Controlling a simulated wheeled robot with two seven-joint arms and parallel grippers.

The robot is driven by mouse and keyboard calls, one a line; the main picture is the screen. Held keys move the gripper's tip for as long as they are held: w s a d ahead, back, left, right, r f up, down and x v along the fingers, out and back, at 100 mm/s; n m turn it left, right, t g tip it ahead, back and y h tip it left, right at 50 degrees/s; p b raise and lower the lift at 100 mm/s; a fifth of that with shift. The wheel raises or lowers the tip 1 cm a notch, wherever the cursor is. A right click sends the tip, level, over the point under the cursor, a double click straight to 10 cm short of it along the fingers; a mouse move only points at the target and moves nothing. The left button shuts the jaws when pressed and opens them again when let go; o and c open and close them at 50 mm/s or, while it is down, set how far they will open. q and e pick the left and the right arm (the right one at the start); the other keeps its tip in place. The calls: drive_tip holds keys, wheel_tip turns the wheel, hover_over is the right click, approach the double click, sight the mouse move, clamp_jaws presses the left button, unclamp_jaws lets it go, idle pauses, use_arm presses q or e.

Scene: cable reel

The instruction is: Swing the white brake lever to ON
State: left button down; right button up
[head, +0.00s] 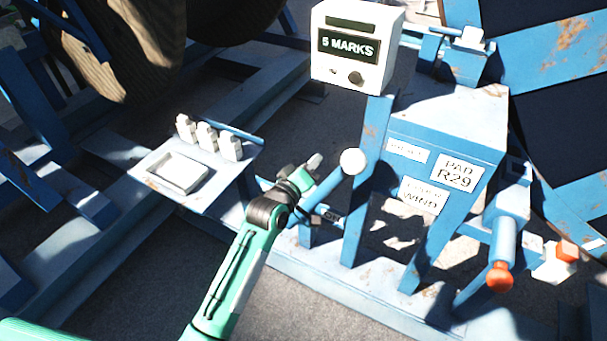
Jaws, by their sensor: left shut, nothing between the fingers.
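A lever with a round white knob (353,161) on a blue rod (325,188) slants up to the right, beside the blue post of the stand. I take it as the brake lever. My left gripper (316,162) is shut and empty, just left of the knob and over the rod. I cannot tell whether it touches the lever. The foot of the rod is partly hidden by my left wrist. A small label (331,213) near the foot is too small to read. My right gripper is not in view.
A white counter box (355,47) reading "5 MARKS" stands above the blue cabinet (440,140) with its "PAD R29" sign. An orange-ended crank handle (500,276) is at the right. A shelf (215,190) with a tray and white pieces is at the left.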

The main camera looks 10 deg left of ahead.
use_arm(q)
drive_tip(key=v, duration=0.3)
drive_tip(key=shift+s+a+r+b, duration=0.15)
drive_tip(key=shift+s+a+b, duration=0.1)
drive_tip(key=shift+a+b, duration=0.15)
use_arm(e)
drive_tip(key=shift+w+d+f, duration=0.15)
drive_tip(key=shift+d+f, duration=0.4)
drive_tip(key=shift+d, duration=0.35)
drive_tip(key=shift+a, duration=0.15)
